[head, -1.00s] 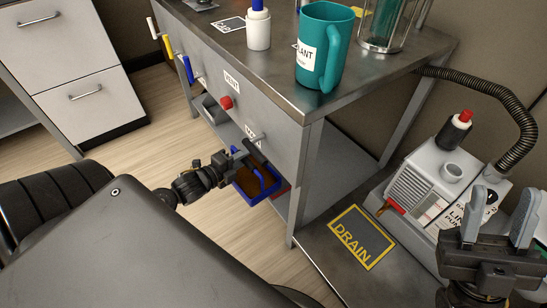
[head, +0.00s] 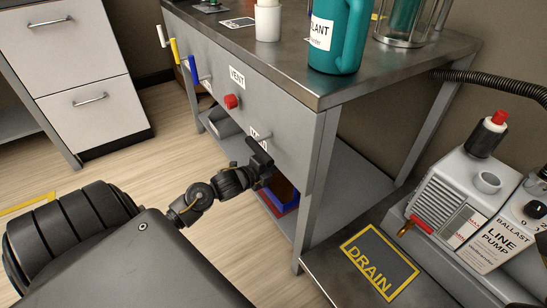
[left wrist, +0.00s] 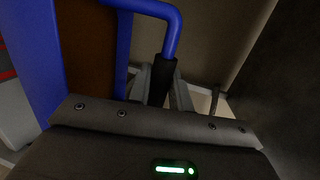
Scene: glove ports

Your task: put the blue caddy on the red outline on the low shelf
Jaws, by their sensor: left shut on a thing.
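The blue caddy (head: 284,207) is under the bench over the low shelf (head: 313,190), partly hidden by my left gripper (head: 262,160) and the bench front. Its brown inside shows. In the left wrist view my left gripper (left wrist: 162,88) is shut on the black grip of the caddy's blue handle (left wrist: 172,30); the blue wall (left wrist: 35,60) is at left. Red of the outline (head: 291,211) shows along the caddy's lower edge; the rest is hidden. I cannot tell whether the caddy touches the shelf. My right gripper is out of view.
The bench front, with a red knob (head: 231,101) and coloured handles, is just above my left gripper. A bench leg (head: 312,205) stands right of the caddy. A grey bin (head: 222,122) is further left on the shelf. The pump (head: 475,190) and drain plate (head: 380,262) are at right.

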